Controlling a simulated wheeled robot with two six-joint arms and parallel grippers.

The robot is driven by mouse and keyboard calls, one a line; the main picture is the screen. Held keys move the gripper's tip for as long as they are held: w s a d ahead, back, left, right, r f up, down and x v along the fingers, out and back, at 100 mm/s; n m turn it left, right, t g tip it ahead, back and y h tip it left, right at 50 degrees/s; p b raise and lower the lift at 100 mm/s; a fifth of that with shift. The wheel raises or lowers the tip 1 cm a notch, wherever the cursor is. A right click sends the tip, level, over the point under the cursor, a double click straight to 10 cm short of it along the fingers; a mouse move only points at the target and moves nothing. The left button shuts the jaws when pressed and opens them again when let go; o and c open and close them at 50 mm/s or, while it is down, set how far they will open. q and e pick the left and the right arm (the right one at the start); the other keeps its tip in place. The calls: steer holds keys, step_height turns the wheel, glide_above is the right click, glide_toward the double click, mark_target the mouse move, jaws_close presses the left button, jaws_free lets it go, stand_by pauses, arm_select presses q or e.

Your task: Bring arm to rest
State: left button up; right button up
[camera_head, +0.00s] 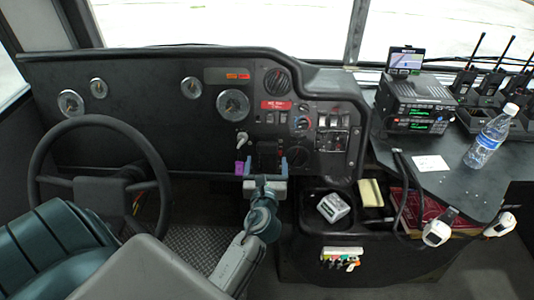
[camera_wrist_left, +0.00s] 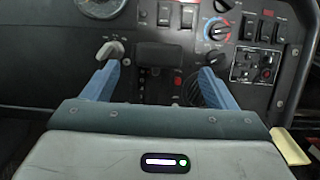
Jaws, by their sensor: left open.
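My left arm (camera_head: 235,262) reaches up from the bottom middle of the head view toward the dashboard (camera_head: 150,110). My left gripper (camera_head: 265,168) has its two blue fingers spread apart with nothing between them. It is in front of the lower dashboard. In the left wrist view the open fingers (camera_wrist_left: 160,80) frame a dark panel section. A grey knob (camera_wrist_left: 110,48) shows by the left finger and a black knob (camera_wrist_left: 215,58) by the right one. I cannot tell whether the fingers touch the panel. My right gripper is out of view.
A steering wheel (camera_head: 97,120) and a green seat (camera_head: 55,245) stand at the left. At the right, a black counter (camera_head: 440,185) bears radios (camera_head: 415,105), handhelds and a water bottle (camera_head: 490,137). A console with a white device (camera_head: 333,207) and a yellow item (camera_head: 371,193) is beside my arm.

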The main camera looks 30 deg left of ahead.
arm_select(q)
steer(key=shift+v, duration=0.75)
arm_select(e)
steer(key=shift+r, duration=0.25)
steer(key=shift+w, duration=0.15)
